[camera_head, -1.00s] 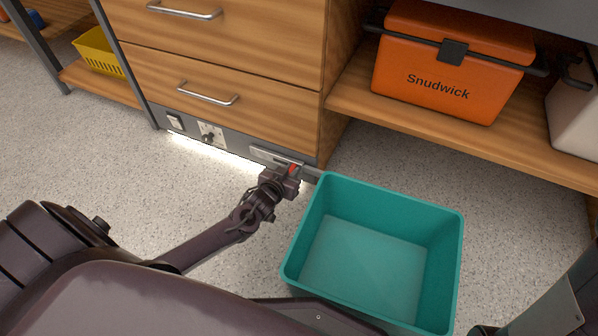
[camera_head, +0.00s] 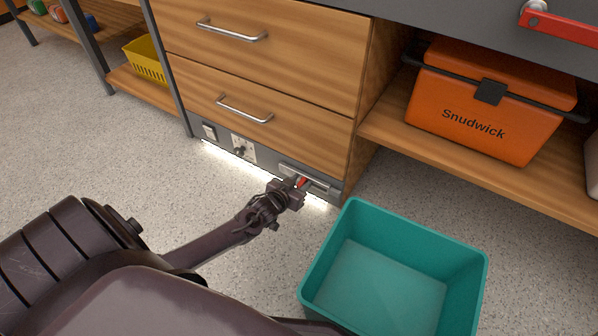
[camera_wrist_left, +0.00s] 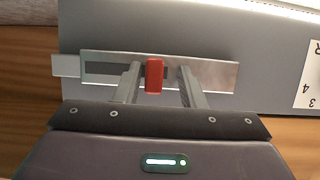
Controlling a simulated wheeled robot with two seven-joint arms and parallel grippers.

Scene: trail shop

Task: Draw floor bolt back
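The floor bolt is a pale metal plate (camera_head: 322,187) with a red knob (camera_head: 302,182), low on the grey kickboard under the drawers. In the left wrist view the red knob (camera_wrist_left: 154,76) stands near the right end of a dark slot in the plate (camera_wrist_left: 215,75). A pale metal piece (camera_wrist_left: 66,66) shows beyond the plate's left end. My left gripper (camera_head: 299,186) is at the bolt. Its fingers (camera_wrist_left: 158,80) are open on either side of the knob, the left one very close, with a clear gap on the right. My right gripper is not in view.
A teal bin (camera_head: 385,275) stands on the floor right of my left gripper. A switch (camera_head: 209,131) and a dial plate (camera_head: 243,147) sit on the kickboard left of the bolt. An orange cooler (camera_head: 490,105) is on the shelf. The floor on the left is clear.

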